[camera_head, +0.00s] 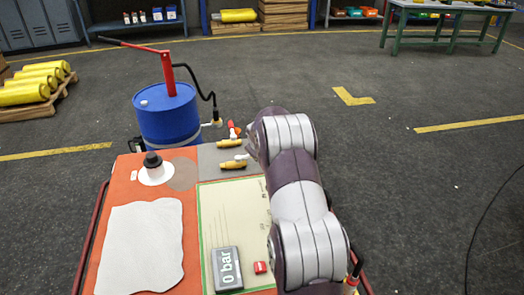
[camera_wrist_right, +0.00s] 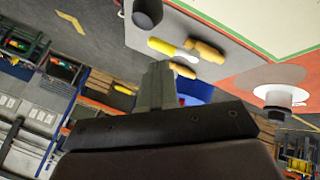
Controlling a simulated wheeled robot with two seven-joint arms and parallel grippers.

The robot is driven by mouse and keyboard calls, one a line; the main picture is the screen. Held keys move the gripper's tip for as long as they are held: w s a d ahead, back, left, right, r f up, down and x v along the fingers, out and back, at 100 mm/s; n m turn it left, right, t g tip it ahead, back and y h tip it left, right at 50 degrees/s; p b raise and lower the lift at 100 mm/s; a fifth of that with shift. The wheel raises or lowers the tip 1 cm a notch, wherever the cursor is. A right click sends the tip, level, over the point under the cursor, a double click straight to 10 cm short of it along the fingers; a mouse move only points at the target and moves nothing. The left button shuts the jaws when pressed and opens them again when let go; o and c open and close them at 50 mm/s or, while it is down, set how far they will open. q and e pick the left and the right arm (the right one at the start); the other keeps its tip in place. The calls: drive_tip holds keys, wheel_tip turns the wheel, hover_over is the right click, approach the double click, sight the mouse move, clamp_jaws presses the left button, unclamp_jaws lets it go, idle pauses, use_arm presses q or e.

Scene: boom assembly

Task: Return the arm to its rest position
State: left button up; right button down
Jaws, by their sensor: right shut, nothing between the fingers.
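My right arm (camera_head: 297,195) reaches up from the lower right over the worktable's right side in the head view. It hides its own gripper there. In the right wrist view my right gripper (camera_wrist_right: 157,85) has its grey fingers together, with nothing between them. Two yellow fittings (camera_wrist_right: 205,51) lie beyond the fingertips on the grey part of the table; in the head view these fittings (camera_head: 233,164) lie just left of the arm. My left gripper is not in view.
A blue drum (camera_head: 168,118) with a red-handled pump stands behind the table. Floor to the right is mostly clear.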

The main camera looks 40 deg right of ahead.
idle(0.4)
drive_tip(key=s+a+f+m+g+y+p, duration=0.1)
drive_tip(key=s+a+f+m+g+y, duration=0.2)
drive_tip(key=s+a, duration=0.65)
drive_tip(key=s+a+r+n+g+y+p, duration=0.1)
drive_tip(key=s+a+r, duration=0.3)
drive_tip(key=s+a, duration=0.5)
drive_tip(key=s+a+r+n+g+y+p, duration=0.1)
drive_tip(key=s+a+r+p, duration=0.2)
drive_tip(key=s+a, duration=0.7)
drive_tip(key=a+r, duration=0.1)
drive_tip(key=a, duration=0.2)
drive_tip(key=shift+a+r+p, duration=0.2)
drive_tip(key=shift+r+p, duration=0.2)
